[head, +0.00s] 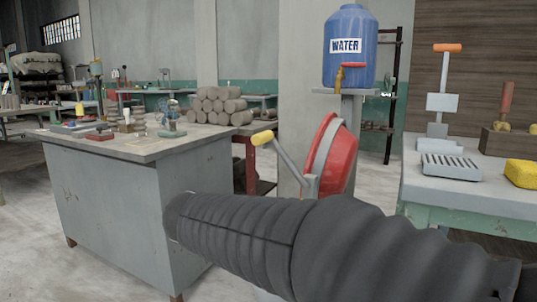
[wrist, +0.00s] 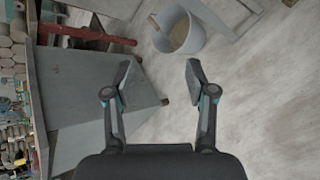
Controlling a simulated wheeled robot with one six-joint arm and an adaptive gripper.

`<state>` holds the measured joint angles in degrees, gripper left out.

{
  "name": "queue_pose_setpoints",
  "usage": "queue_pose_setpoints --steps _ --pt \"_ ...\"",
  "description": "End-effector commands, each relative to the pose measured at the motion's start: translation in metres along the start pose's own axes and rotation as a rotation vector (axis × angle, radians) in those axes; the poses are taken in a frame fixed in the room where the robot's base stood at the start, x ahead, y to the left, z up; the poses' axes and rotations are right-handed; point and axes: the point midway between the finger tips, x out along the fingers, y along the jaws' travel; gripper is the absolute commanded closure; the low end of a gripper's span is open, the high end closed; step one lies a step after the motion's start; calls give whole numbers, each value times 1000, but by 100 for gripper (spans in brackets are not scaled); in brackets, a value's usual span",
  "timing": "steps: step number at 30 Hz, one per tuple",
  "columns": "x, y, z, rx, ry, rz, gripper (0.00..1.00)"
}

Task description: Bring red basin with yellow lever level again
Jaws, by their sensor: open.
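The red basin (head: 341,162) stands tilted on its side in the middle of the head view, its pale rim near upright and its mouth turned to the left. A grey lever with a yellow grip (head: 262,138) slants from the upper left down to the basin's mount. My dark ribbed arm covers the lower part of the basin's stand. My gripper (wrist: 161,76) shows only in the wrist view, open, with nothing between its fingers. I cannot make out the basin or lever in the wrist view.
A grey worktable (head: 100,143) with small tools stands at left; a green-edged table (head: 472,202) stands at right. A blue water tank (head: 350,48) sits behind the basin. A pale bucket (wrist: 184,14) is on the floor ahead of the gripper; bare floor lies right of it.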

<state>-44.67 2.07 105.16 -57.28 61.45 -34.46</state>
Motion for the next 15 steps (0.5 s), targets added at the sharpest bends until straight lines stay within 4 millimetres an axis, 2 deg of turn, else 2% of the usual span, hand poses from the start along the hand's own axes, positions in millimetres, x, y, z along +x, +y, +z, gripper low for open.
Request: queue_pose_setpoints --steps 1,4,6,9,12,15 --pt "-3 24 -11 -116 -39 69 44" --pt "-18 78 -9 -349 -164 201 44" --pt "-32 115 7 -493 -279 271 44" --pt "-59 155 36 -662 -441 330 44" --pt "-72 169 50 -801 -550 330 44" --pt "-74 170 54 -891 -591 304 44"
